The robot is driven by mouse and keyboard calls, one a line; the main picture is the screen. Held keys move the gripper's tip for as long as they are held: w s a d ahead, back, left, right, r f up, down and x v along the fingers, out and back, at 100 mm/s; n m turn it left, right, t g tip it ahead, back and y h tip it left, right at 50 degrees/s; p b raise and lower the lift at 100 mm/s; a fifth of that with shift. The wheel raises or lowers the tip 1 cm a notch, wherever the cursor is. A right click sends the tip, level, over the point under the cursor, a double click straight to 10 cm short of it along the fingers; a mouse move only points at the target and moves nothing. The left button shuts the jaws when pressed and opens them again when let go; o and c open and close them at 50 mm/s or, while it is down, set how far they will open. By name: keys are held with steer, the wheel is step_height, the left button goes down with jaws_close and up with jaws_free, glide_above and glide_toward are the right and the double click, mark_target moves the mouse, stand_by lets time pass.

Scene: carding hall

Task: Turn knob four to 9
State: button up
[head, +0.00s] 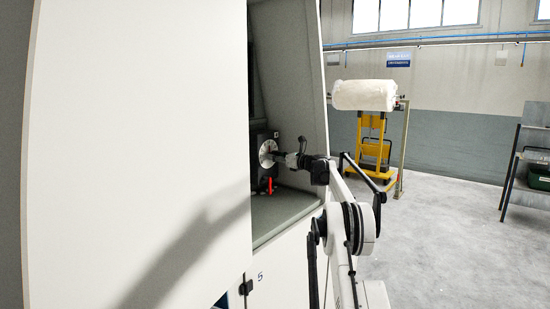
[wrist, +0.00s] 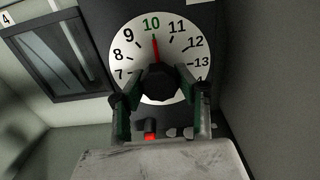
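In the wrist view a white dial (wrist: 130,52) carries black numbers from 7 upward, with the 10 in green. Its red pointer (wrist: 155,48) points at the 10. The black knob (wrist: 158,84) at the dial's centre sits between the two fingers of my gripper (wrist: 160,82), whose tips appear to press on its sides. The fingers hide the dial's lower part. A label reading 4 (wrist: 6,18) shows at the top left. In the head view the dial (head: 265,152) is inside the cabinet opening, with my gripper (head: 279,157) right in front of it.
A red handle (head: 270,185) is below the dial; it also shows in the wrist view (wrist: 150,131). A dark-framed window (wrist: 66,50) is left of the dial. The large white cabinet panel (head: 140,150) stands left of the opening. Open floor (head: 450,240) lies to the right.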

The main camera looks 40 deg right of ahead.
steer(key=shift+c, duration=1.1)
steer(key=shift+n, duration=0.4)
steer(key=shift+n+b, duration=0.35)
steer(key=shift+n, duration=2.05)
steer(key=o, duration=1.2)
